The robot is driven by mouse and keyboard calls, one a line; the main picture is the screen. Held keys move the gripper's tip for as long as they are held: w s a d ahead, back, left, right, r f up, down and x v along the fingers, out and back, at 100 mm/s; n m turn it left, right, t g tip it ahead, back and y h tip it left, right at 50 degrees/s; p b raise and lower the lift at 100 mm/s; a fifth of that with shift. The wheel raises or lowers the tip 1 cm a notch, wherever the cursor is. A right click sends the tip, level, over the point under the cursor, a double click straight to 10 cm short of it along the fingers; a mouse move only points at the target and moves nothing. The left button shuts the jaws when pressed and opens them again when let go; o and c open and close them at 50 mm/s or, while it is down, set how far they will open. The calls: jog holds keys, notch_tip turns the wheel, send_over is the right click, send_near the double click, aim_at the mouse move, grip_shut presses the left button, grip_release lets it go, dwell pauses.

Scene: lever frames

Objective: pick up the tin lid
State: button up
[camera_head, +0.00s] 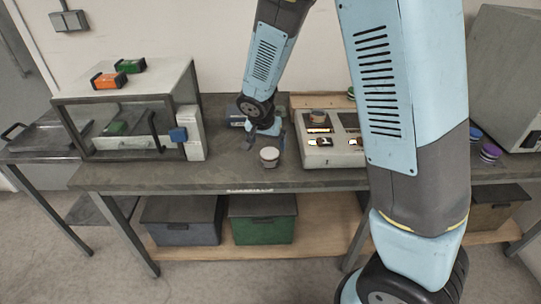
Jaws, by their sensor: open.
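The view is too small to tell whether a fingertip touches the lid.
The grey workbench (230,179) carries a glass-fronted cabinet (150,85) at left and a white instrument (330,157) at right. A dark blue object (237,118) lies behind my gripper. Purple and dark discs (490,152) sit far right. Bins stand below.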

aim_at(270, 152)
jog(key=shift+s+x, duration=0.2)
jog(key=shift+x, duration=2.4)
jog(key=shift+c, duration=0.2)
jog(key=c, duration=1.1)
